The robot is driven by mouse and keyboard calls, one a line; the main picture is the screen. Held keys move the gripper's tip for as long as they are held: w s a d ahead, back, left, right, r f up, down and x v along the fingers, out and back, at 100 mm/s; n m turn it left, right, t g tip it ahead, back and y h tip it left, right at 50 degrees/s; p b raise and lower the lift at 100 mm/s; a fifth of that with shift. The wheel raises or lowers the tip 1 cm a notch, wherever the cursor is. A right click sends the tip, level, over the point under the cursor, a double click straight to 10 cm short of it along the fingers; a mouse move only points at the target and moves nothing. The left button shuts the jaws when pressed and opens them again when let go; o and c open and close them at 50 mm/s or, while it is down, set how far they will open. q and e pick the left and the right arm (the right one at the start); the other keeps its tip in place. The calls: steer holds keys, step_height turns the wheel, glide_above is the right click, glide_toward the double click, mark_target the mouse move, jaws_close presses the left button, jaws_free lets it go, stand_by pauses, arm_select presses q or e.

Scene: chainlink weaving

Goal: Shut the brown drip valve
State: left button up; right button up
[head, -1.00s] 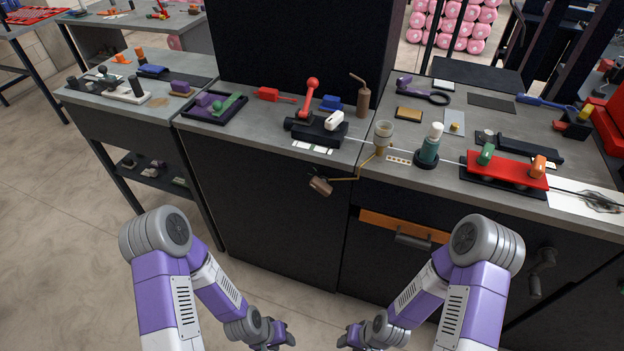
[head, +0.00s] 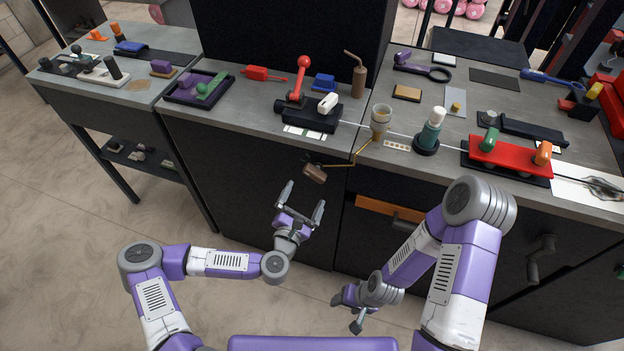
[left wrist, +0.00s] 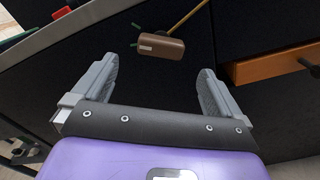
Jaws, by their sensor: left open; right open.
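The drip valve's brown block-shaped handle (head: 315,173) hangs in front of the dark cabinet, below the bench edge. A thin brass arm (head: 340,164) runs from it up to a pale cup (head: 380,120) at the edge. In the left wrist view the brown handle (left wrist: 161,46) lies beyond and between the fingertips, with a green arrow-like mark beside it. My left gripper (head: 303,200) is open and empty, just below the handle and apart from it. My right gripper (head: 348,312) is open and empty, low in front of the cabinet.
An orange drawer strip (head: 377,207) with a dark handle is right of the valve. Floor in front is clear.

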mark_target(313, 177)
arm_select(q)
steer(key=b+x, duration=0.1)
steer(key=x, duration=0.6)
steer(key=shift+c, duration=0.2)
steer(key=c, duration=1)
